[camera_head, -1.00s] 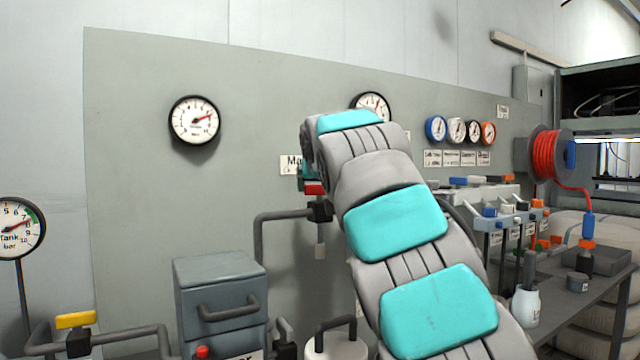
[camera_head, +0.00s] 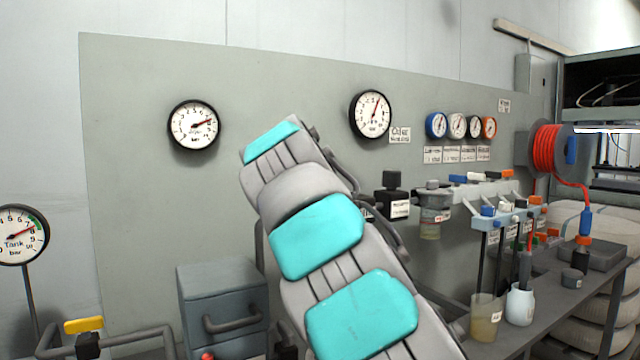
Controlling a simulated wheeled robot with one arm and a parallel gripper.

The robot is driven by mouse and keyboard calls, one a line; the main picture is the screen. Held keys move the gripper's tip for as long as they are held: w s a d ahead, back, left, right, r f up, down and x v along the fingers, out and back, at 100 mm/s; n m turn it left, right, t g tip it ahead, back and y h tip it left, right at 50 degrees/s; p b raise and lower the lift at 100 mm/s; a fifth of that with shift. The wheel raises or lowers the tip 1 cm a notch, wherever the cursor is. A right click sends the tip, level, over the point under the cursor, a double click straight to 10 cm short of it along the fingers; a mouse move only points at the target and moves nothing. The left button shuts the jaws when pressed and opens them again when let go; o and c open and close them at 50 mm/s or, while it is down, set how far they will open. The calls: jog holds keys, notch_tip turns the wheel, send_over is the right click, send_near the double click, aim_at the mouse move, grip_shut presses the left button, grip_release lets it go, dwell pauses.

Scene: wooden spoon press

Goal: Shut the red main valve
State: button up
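The red main valve does not show now; my arm with its teal pads covers the part of the wall panel (camera_head: 130,250) where a red handle and a "Ma..." label showed before. My gripper is not visible; it is hidden behind the arm's far end, so its opening and any contact with the valve cannot be seen.
Two gauges (camera_head: 194,125) (camera_head: 372,115) hang on the panel. A yellow-handled valve (camera_head: 84,325) sits on a pipe at lower left, near a grey box (camera_head: 222,300). A black-knobbed regulator (camera_head: 392,203) and a filter bowl (camera_head: 433,212) are right of my arm. A bench (camera_head: 560,300) stands at right.

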dwell(0.4)
jog(key=o, duration=1.1)
jog(key=shift+b+v, duration=0.65)
jog(key=shift+v, duration=3.25)
